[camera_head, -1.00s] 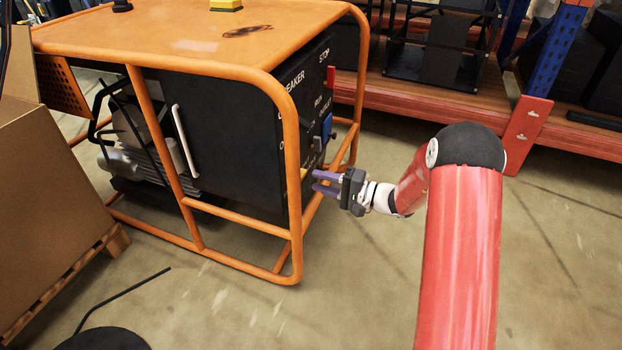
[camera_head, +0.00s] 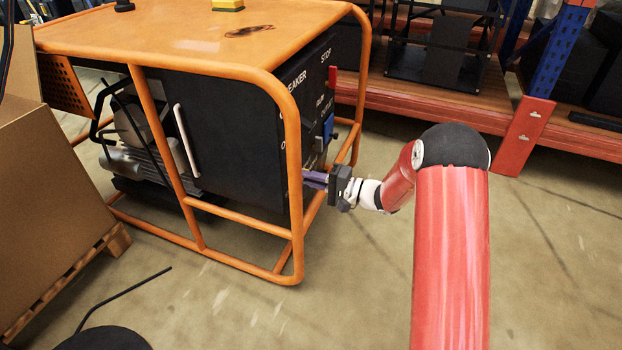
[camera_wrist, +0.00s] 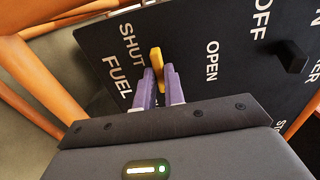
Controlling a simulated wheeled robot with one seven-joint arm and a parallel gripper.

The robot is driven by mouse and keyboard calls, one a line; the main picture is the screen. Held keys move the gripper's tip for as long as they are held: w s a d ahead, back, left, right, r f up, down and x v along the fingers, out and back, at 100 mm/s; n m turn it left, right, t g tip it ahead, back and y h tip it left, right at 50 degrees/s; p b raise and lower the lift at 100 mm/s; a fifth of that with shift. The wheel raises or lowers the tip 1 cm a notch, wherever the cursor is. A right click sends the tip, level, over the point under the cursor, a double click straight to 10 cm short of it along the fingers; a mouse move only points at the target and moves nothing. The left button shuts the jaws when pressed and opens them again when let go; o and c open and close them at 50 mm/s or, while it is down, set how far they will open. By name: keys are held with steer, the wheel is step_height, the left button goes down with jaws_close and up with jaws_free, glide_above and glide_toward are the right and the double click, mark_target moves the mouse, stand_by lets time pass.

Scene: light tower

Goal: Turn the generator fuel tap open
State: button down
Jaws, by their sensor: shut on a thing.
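The fuel tap (camera_wrist: 156,60) is a small yellow lever on the black control panel (camera_wrist: 235,80). In the wrist view it stands between the words SHUT and OPEN, above and right of the word FUEL, nearer SHUT. My gripper (camera_wrist: 160,82) has its purple fingers on both sides of the lever and is shut on it. The lever's outer end shows beyond the fingertips; the rest is hidden between them. In the head view my gripper (camera_head: 313,179) reaches the panel at the generator's (camera_head: 240,150) right end, and the tap is hidden there.
The generator's orange tube frame (camera_head: 293,200) stands close beside my gripper. A black knob (camera_wrist: 290,56) sits near OFF on the same panel. A cardboard box (camera_head: 50,190) on a pallet is at left. Red-beamed shelving (camera_head: 430,105) stands behind. The floor at right is clear.

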steer(key=shift+m, duration=0.3)
steer(key=shift+w+d+r+m+p, duration=0.1)
steer(key=shift+w+r+m+p, duration=0.15)
steer(key=shift+m+p, duration=1.9)
steer(key=shift+w+d+r+m+p, duration=0.2)
steer(key=shift+m+p, duration=0.5)
steer(key=shift+m, duration=2.9)
steer(key=shift+w+r+m+p, duration=0.3)
steer(key=shift+m+p, duration=1.1)
steer(key=shift+m, duration=1.45)
steer(key=c, duration=1.5)
jaws_free()
steer(key=shift+d, duration=0.15)
